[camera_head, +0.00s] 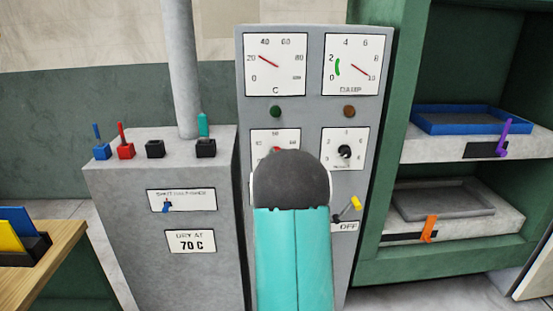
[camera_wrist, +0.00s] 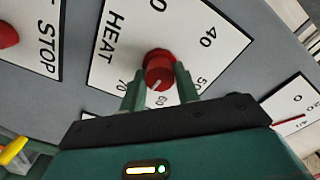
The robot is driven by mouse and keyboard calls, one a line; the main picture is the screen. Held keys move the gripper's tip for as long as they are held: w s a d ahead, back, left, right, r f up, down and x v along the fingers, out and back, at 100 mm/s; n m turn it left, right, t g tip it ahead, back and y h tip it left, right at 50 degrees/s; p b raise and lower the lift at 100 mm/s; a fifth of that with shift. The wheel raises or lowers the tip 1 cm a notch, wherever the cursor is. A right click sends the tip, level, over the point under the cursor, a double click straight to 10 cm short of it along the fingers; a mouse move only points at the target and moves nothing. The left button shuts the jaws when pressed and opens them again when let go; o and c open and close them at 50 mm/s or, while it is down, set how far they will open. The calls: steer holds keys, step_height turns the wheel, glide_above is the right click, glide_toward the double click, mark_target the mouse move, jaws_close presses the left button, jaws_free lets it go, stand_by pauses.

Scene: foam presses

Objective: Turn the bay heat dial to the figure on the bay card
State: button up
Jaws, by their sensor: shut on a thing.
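The bay heat dial is a red knob (camera_wrist: 158,66) on a white plate marked HEAT (camera_wrist: 112,38) in the wrist view. My gripper (camera_wrist: 160,76) is shut on it, one finger on each side. A white line on the knob's face points down-left in the picture, toward the figures 60 and 70; the exact reading is hard to tell. In the head view only a bit of the red knob (camera_head: 277,149) shows above my arm, which hides the rest.
A black knob (camera_head: 345,152) sits right of the heat dial. Below it is a yellow-tipped lever (camera_head: 348,209) by an OFF label. A red STOP button (camera_wrist: 6,34) is near in the wrist view. The C gauge (camera_head: 275,65) needle points near 20. Shelves with trays stand right.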

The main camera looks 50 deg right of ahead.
steer(key=shift+m, duration=2.3)
steer(key=o, duration=1)
steer(key=shift+c, duration=0.2)
steer(key=v, duration=1.4)
